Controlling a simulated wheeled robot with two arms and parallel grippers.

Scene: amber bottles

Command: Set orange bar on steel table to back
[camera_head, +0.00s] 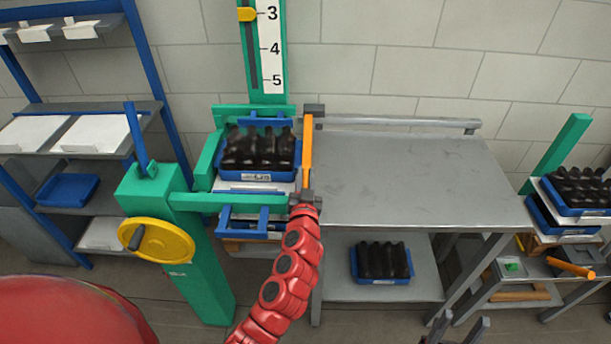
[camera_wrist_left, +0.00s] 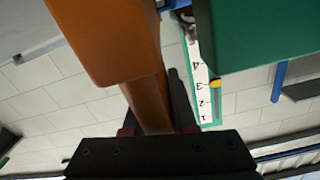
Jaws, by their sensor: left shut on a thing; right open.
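The orange bar (camera_head: 308,150) runs front to back along the left edge of the steel table (camera_head: 400,185). A dark bracket (camera_head: 314,109) is at its far end, by the table's back rail (camera_head: 400,122). My left gripper (camera_head: 303,198) is shut on the bar's near end, at the table's front left corner. In the left wrist view the bar (camera_wrist_left: 115,40) rises large from between the jaws. I cannot tell whether the bar touches the tabletop. My right gripper (camera_head: 458,328) is open at the bottom edge, in front of the table, partly cut off.
A blue crate of dark bottles (camera_head: 258,175) sits in the green lift left of the bar. Another bottle crate (camera_head: 380,278) is on the table's lower shelf. A cart at right holds bottles (camera_head: 578,187) and another orange bar (camera_head: 571,268). The tabletop is clear.

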